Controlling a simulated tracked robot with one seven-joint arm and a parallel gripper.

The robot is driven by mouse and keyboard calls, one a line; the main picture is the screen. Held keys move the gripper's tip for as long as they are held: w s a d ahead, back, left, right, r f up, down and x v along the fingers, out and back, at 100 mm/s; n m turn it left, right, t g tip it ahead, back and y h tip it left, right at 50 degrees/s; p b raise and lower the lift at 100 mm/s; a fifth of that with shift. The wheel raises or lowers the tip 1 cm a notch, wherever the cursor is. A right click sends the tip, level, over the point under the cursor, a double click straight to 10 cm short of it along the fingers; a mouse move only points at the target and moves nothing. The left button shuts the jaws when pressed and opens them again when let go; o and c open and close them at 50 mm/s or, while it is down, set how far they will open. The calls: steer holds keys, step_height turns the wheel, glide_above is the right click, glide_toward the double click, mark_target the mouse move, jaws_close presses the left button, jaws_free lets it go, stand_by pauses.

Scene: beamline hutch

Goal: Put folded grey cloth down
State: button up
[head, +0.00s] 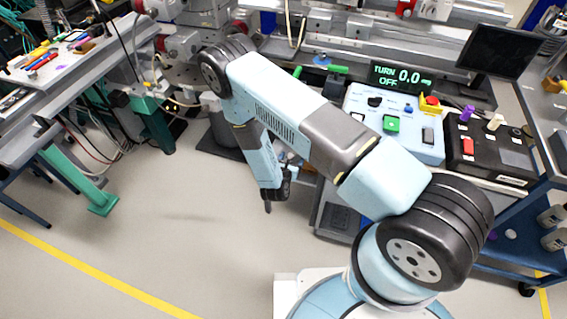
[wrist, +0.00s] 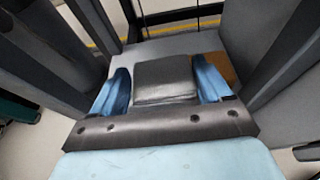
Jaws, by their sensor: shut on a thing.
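The folded grey cloth (wrist: 165,80) is a dark grey, squarish pad between the two blue fingers of my gripper (wrist: 164,69) in the wrist view. My gripper is shut on it. A flat grey surface (wrist: 180,45) lies beyond the cloth; I cannot tell whether the cloth touches it. In the head view my arm reaches left and bends down, with its lower end near the middle of the picture, left of the control console. The cloth cannot be made out there.
A blue control console (head: 405,130) and a black control box (head: 490,150) stand at the right. A workbench with tools (head: 55,60) is at the left. A brown patch (wrist: 222,68) lies beside the right finger. Open floor (head: 170,215) spreads at the lower left.

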steer(key=w+a+f, duration=0.1)
steer(key=w+f, duration=0.1)
steer(key=w+a+f, duration=0.1)
steer(key=w+f, duration=0.1)
steer(key=w+a+f, duration=0.1)
steer(key=f, duration=0.1)
steer(key=shift+w+a+f, duration=0.2)
steer(key=shift+w+f, duration=0.15)
steer(key=shift+w, duration=0.05)
step_height(320, 180, down, 3)
steer(key=shift+w+a+f, duration=0.1)
steer(key=shift+f, duration=0.05)
steer(key=o, duration=0.8)
steer(key=v, duration=1.2)
